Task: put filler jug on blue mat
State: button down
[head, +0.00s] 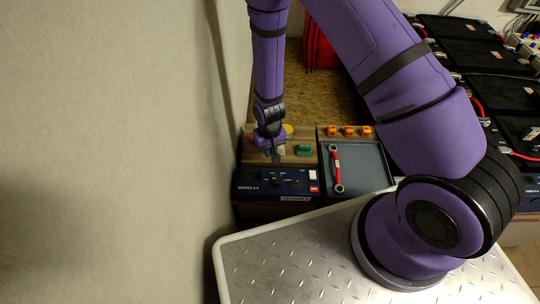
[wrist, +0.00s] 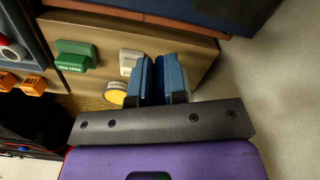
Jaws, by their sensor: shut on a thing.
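I cannot make out a filler jug or a blue mat in either view. My gripper (head: 273,157) points down over the brown board (head: 252,158) at the back left. In the wrist view its two blue fingers (wrist: 162,80) are close together with a thin thing between them, mostly hidden, which I cannot identify. A small pale grey block (wrist: 129,62) is just left of the fingers in the wrist view. It also shows beside my gripper in the head view (head: 281,151).
The board also bears a green block (head: 304,150) and a yellow disc (wrist: 115,94). A dark blue unit (head: 276,184) stands in front. A grey tray (head: 368,165) to the right holds a red-handled wrench (head: 337,168); orange pieces (head: 349,131) line its back. A wall (head: 110,150) is close on the left.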

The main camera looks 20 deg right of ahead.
jog(key=shift+f, duration=1.9)
jog(key=shift+f, duration=0.1)
jog(key=c, duration=1.2)
grip_release()
jog(key=shift+o, duration=0.2)
notch_tip(320, 180, up, 12)
jog(key=shift+w+r, duration=0.1)
jog(key=shift+w, duration=0.05)
